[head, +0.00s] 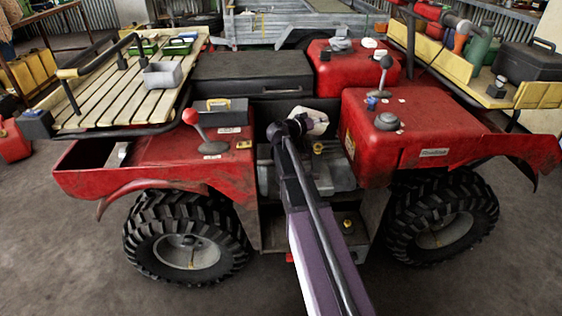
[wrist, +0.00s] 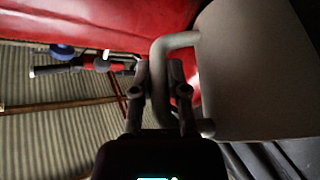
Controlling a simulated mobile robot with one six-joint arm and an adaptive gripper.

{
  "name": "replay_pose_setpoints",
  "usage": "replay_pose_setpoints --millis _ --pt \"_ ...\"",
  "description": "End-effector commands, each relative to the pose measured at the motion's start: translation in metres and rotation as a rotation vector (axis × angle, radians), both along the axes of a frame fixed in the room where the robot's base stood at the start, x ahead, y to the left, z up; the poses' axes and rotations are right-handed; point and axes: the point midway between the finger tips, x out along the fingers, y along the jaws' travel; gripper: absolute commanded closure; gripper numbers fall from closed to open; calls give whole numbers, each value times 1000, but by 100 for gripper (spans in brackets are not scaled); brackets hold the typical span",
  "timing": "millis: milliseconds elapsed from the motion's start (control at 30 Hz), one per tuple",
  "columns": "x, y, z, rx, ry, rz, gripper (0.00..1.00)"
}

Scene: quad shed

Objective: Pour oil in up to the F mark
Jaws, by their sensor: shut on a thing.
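A pale off-white jug (head: 316,120) is held above the open engine bay of the red quad. In the wrist view its body (wrist: 255,75) fills the right side, with a loop handle at its left. My gripper (head: 297,124) is shut on this handle; the fingers (wrist: 161,85) show on either side of it in the wrist view. The jug looks tilted in the head view; its mouth and any oil flow cannot be made out. The grey engine (head: 338,176) lies below, with a small yellow cap (head: 318,148) near the jug. No F mark is readable.
A red body block (head: 420,120) with knobs and a lever stands close right of the bay. A red-knobbed lever (head: 191,117) and the red left fender flank it. A black box (head: 252,72) lies behind. Slatted racks (head: 128,88) carry small items.

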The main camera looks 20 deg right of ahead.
Motion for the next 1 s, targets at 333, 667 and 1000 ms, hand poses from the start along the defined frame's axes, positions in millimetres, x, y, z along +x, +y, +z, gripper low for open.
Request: replay_pose_setpoints --millis 333,667,1000 --pt "0 1 3 -17 -3 -1 100" --pt "0 2 6 -34 -5 -2 100" --pt "1 3 9 -49 -6 -3 100"
